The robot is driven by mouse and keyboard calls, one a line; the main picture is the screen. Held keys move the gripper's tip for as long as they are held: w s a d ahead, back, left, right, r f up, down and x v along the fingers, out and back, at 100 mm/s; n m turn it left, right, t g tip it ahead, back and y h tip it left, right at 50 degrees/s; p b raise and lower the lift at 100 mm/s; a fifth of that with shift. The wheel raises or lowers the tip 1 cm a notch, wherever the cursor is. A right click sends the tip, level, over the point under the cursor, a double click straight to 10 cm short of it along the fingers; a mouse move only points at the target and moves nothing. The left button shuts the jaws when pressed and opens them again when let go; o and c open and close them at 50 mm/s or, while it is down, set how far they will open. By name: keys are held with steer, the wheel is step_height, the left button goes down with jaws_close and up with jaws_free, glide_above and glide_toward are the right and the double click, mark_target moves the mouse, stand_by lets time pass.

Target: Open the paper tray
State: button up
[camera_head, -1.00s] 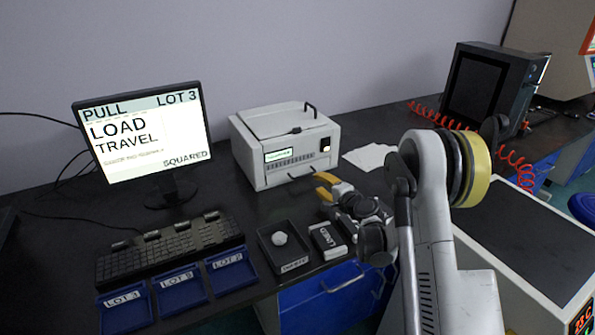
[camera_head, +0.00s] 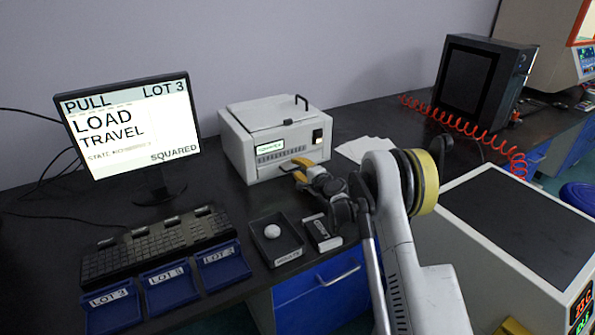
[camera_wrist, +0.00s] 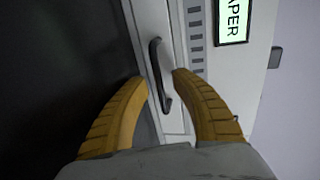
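The white printer (camera_head: 270,120) stands on the dark desk, with a lit label on its front. In the wrist view its label (camera_wrist: 234,22) reads "PAPER". The paper tray (camera_wrist: 147,20) is the white panel low on the printer's front, with a black bar handle (camera_wrist: 155,62). The tray looks flush with the front. My gripper (camera_head: 301,170) is at the printer's lower front. In the wrist view my gripper (camera_wrist: 160,80) is open, its yellow fingertips on either side of the handle. Whether a finger touches the handle is unclear.
Left are a monitor (camera_head: 128,132), a keyboard (camera_head: 155,243) and blue lot trays (camera_head: 168,290). A black tray (camera_head: 287,262) holding a white lump (camera_head: 272,231) and a small labelled box (camera_head: 322,236) lie in front of the printer. White paper sheets (camera_head: 363,149) lie right of it.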

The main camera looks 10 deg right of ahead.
jaws_close()
steer(key=shift+s, duration=0.1)
steer(key=v, duration=0.2)
steer(key=shift+s+d+f, duration=0.2)
steer(key=shift+s+f, duration=0.05)
jaws_free()
steer(key=shift+a, duration=0.1)
steer(key=v, duration=1.2)
